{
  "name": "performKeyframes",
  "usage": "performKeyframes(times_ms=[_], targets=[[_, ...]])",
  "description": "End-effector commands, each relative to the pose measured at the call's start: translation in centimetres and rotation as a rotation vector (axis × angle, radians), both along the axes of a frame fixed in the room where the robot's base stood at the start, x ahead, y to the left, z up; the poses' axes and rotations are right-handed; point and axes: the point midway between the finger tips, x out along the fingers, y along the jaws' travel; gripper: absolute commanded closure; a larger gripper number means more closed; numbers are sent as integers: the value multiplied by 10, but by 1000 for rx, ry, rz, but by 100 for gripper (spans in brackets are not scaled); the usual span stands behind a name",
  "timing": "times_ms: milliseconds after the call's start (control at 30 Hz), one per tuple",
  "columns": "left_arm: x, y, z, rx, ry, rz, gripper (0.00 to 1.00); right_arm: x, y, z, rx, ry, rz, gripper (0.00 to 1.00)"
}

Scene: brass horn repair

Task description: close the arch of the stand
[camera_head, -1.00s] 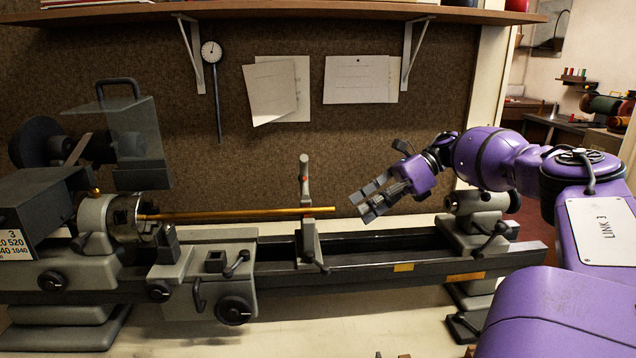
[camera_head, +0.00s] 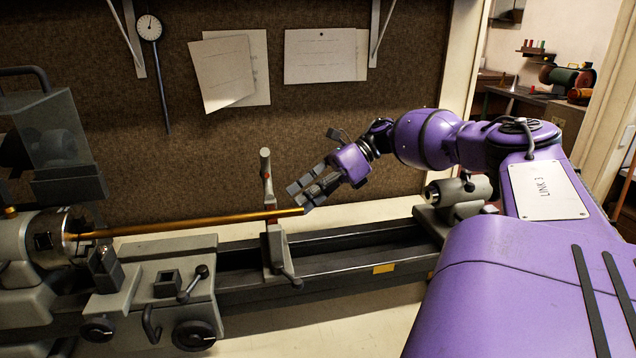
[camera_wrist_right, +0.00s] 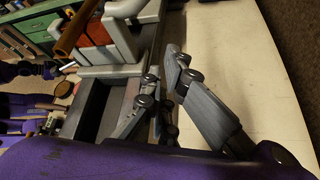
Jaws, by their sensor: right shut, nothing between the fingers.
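The stand (camera_head: 274,250) is a grey frame clamped on the lathe bed, around a long brass rod. Its arch (camera_head: 265,172) points up above the rod, swung open, with a pale rounded tip. In the right wrist view the stand (camera_wrist_right: 115,50) is at the upper left, with red parts inside and the rod (camera_wrist_right: 75,30) beside it. My right gripper (camera_head: 302,194) is shut and empty, just right of the arch, and overlaps the rod's free end in the picture. Its fingers (camera_wrist_right: 162,76) also show in the wrist view. My left gripper is out of view.
The lathe chuck (camera_head: 75,236) holds the rod's left end. The carriage (camera_head: 160,285) sits left of the stand and the tailstock (camera_head: 455,198) to the right. A corkboard wall (camera_head: 330,110) stands behind. The bed (camera_head: 345,255) between stand and tailstock is clear.

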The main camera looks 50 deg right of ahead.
Motion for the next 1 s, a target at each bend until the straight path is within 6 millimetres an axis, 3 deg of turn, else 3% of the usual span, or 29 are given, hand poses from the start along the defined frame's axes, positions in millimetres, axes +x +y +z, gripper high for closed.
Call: performKeyframes(times_ms=[167,400,1000], targets=[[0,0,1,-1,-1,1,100,15,31,-17,2,-1,4,100],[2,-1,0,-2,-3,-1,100,29,25,13,-2,-3,1,100],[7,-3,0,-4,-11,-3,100,32,24,19,-7,-7,-1,100]])
